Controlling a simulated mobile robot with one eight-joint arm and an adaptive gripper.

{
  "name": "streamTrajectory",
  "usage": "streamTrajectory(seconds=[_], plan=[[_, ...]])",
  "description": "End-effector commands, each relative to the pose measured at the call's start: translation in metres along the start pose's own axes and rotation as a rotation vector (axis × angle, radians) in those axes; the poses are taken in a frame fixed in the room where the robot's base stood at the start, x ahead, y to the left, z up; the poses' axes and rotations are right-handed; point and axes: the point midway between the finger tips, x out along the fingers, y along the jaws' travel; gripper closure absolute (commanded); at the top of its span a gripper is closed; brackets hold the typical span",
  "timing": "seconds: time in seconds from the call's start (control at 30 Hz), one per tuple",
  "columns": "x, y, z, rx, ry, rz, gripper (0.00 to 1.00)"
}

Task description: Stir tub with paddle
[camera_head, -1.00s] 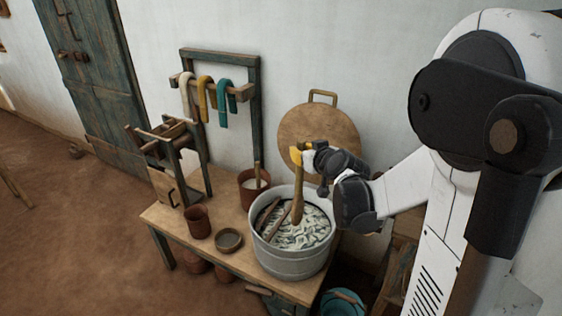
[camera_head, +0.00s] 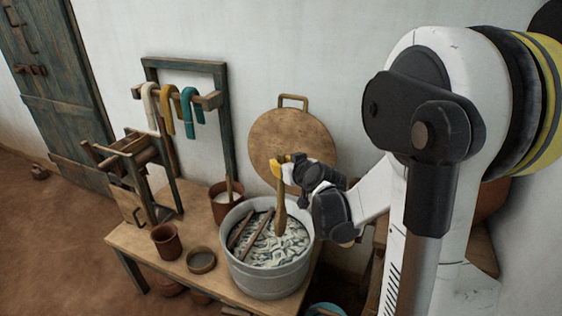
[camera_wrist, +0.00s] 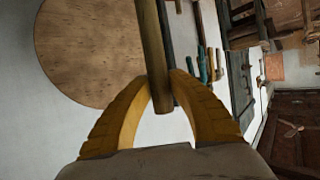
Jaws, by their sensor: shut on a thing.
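A grey metal tub (camera_head: 262,281) stands on the wooden table, filled with pale strands in dark liquid. A wooden paddle (camera_head: 281,211) stands nearly upright in it, its lower end among the strands near the tub's middle. My gripper (camera_head: 281,166) is above the tub, its yellow fingers shut on the paddle's upper handle. The wrist view shows the paddle handle (camera_wrist: 155,60) between the two fingertips (camera_wrist: 162,82). Two dark sticks (camera_head: 257,229) lie across the left side of the tub's contents. The paddle's lowest part is hidden in the contents.
The table (camera_head: 140,246) also holds a brown cup (camera_head: 166,243), a shallow bowl (camera_head: 201,260) and a brown pot (camera_head: 222,207) with a stick. A rack with coloured skeins (camera_head: 188,113) stands behind. A round wooden lid (camera_head: 292,140) leans on the wall.

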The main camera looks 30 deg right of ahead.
Motion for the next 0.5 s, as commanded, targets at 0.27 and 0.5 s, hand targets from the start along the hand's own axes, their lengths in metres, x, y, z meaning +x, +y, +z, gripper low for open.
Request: streamTrajectory(seconds=[0.27, 0.5], plan=[[0.016, 0.000, 0.040, 0.000, 0.000, 0.000, 1.00], [0.028, 0.000, 0.069, 0.000, 0.000, 0.000, 1.00]])
